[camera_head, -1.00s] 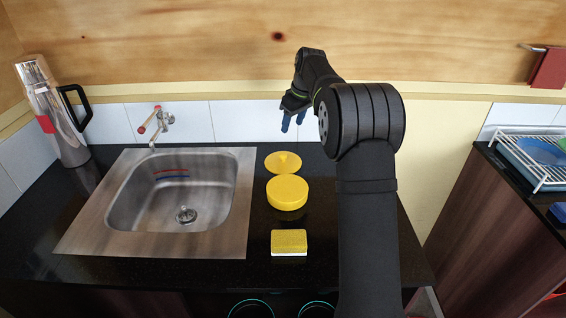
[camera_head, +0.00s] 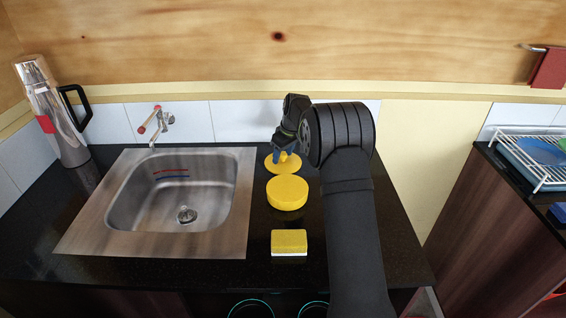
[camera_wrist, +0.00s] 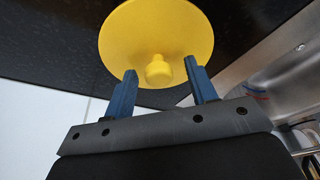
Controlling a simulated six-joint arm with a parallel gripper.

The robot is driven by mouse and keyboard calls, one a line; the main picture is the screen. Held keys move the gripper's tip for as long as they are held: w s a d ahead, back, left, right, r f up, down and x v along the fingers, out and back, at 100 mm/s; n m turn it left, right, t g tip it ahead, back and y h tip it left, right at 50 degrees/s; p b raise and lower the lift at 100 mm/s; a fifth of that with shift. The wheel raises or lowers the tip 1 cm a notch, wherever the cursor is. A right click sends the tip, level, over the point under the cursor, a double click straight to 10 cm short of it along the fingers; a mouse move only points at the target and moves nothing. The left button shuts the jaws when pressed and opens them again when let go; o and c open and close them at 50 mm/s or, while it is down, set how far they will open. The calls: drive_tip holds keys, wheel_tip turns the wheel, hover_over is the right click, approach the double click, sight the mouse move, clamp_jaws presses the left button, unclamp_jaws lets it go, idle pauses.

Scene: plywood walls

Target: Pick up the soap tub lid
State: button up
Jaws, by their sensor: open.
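The soap tub lid (camera_head: 287,166) is a flat yellow disc with a small round knob, lying on the black counter behind the yellow soap tub (camera_head: 287,193). My gripper (camera_head: 285,157) is over the lid in the head view. In the wrist view, the lid (camera_wrist: 150,35) fills the upper middle, and its knob (camera_wrist: 158,70) shows between the blue fingertips of my gripper (camera_wrist: 162,75). The fingers are open, with a gap on both sides of the knob. I cannot tell the exact height of the fingertips above the lid.
A yellow sponge (camera_head: 289,242) lies in front of the tub. The metal sink (camera_head: 125,238) is to the left, with a tap (camera_head: 158,122) behind it. A steel flask (camera_head: 58,115) stands at the back left. A dish rack (camera_head: 540,180) is on the right counter.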

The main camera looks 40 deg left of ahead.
drive_tip(key=shift+a+f, duration=0.1)
drive_tip(key=shift+f, duration=0.2)
drive_tip(key=c, duration=1)
drive_tip(key=shift+c, duration=0.3)
drive_tip(key=shift+r, duration=0.15)
